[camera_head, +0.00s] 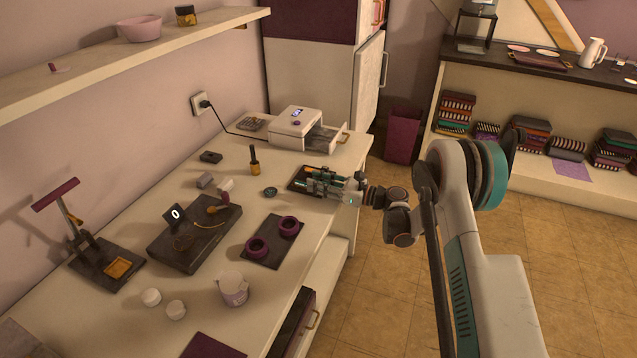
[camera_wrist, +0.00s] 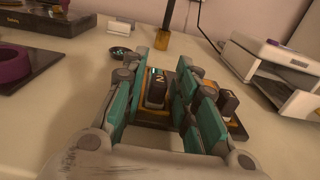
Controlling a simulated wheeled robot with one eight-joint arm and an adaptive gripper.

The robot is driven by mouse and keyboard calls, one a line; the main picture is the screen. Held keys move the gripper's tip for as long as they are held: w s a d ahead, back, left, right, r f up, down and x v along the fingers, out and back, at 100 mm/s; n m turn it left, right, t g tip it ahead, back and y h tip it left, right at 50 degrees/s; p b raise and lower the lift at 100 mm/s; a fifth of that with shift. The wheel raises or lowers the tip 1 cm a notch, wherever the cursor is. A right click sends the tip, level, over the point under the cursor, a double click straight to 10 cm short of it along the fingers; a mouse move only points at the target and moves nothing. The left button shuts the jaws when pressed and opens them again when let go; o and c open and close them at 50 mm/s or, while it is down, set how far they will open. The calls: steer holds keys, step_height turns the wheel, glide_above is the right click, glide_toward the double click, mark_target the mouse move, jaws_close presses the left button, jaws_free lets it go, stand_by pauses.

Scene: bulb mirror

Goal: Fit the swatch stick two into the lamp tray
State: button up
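Swatch stick two (camera_wrist: 156,90), dark with a white "2" on its end, stands in a dark and orange holder (camera_wrist: 152,117) on the counter. My gripper (camera_wrist: 164,75) reaches low over the holder, with its teal fingers on either side of the stick. The fingers look apart, with a gap on the stick's right; contact on the left is unclear. In the head view my gripper (camera_head: 332,181) covers much of the holder (camera_head: 297,185). The lamp (camera_head: 296,126) is a white box at the counter's back, its tray (camera_head: 324,140) pulled out to the right.
Another dark stick (camera_wrist: 228,103) stands right of my fingers. A dark bottle with an orange lower part (camera_head: 254,160) and a small round dish (camera_head: 270,191) stand left of the holder. A dark mat (camera_head: 272,256) carries two purple rings. Counter between holder and lamp looks clear.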

stand_by(0.3)
steer(key=p+v, duration=0.5)
steer(key=v, duration=0.9)
step_height(320, 180, up, 11)
steer(key=a+n+h, duration=0.1)
steer(key=n+h, duration=0.3)
steer(key=s+r+n+h, duration=0.4)
steer(key=s+r+n, duration=0.1)
steer(key=s+r, duration=0.5)
steer(key=s+d+r+n+h, duration=0.1)
steer(key=s+d+n+h, duration=0.2)
steer(key=s, duration=0.6)
steer(key=s+d+r+n+h, duration=0.1)
steer(key=s+d+n+h, duration=0.2)
steer(key=s, duration=0.6)
steer(key=s+d+r+n+h, duration=0.2)
steer(key=s+d+n, duration=0.2)
steer(key=s, duration=0.6)
steer(key=n, duration=0.2)
steer(key=shift+d+n+t+h, duration=0.15)
steer(key=shift+n+t+h, duration=0.15)
steer(key=shift+t+h, duration=0.1)
steer(key=shift+o, duration=0.6)
steer(key=shift+s+d, duration=0.15)
steer(key=shift+s, duration=0.1)
